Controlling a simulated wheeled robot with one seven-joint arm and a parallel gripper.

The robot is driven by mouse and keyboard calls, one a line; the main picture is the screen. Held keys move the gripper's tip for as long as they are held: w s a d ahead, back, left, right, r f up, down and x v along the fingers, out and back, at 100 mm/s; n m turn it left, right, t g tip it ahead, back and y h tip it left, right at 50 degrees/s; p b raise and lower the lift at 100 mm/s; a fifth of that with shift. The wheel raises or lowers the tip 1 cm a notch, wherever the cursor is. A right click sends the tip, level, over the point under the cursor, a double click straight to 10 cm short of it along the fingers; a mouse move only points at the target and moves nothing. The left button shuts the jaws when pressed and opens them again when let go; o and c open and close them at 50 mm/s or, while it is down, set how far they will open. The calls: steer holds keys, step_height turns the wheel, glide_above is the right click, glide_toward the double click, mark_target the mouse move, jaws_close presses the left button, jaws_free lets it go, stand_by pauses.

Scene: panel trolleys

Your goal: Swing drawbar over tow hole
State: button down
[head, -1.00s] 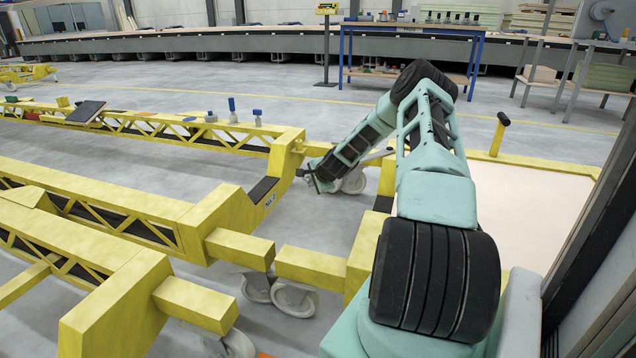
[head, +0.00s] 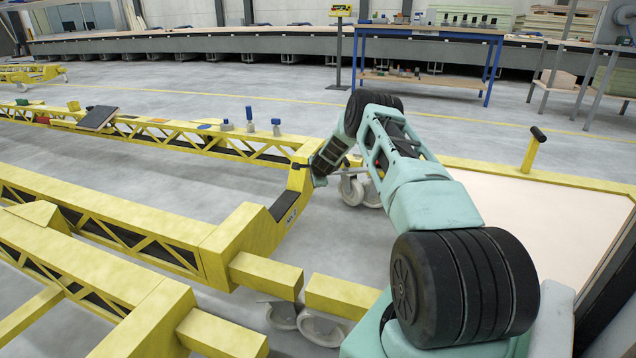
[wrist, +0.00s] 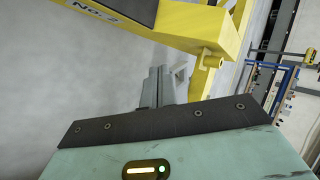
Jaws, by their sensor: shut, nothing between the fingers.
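A yellow trolley frame marked No. 2 (head: 292,206) ends in a yellow end post at the middle of the head view. My gripper (wrist: 158,88) shows in the wrist view as narrow grey fingers, shut and empty. It is in front of the yellow frame, below a short round yellow stub (wrist: 209,52); I cannot tell whether they touch. In the head view, my arm's end is beside the frame's end and its fingertips cannot be made out. A small dark piece (head: 298,166) shows there. I cannot identify the drawbar or the tow hole with certainty.
Two square yellow beams (head: 265,275) (head: 342,297) meet nearly end to end in front, above white castors (head: 318,326). A pale flat panel trolley (head: 545,225) with a black-topped yellow post (head: 534,150) stands right. A blue workbench (head: 425,80) is behind. Grey floor is open between.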

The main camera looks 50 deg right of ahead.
steer(key=w+d+b, duration=0.2)
steer(key=w+d, duration=0.1)
steer(key=w, duration=0.2)
steer(key=shift+d, duration=0.4)
steer(key=shift+s, duration=0.1)
stand_by(0.4)
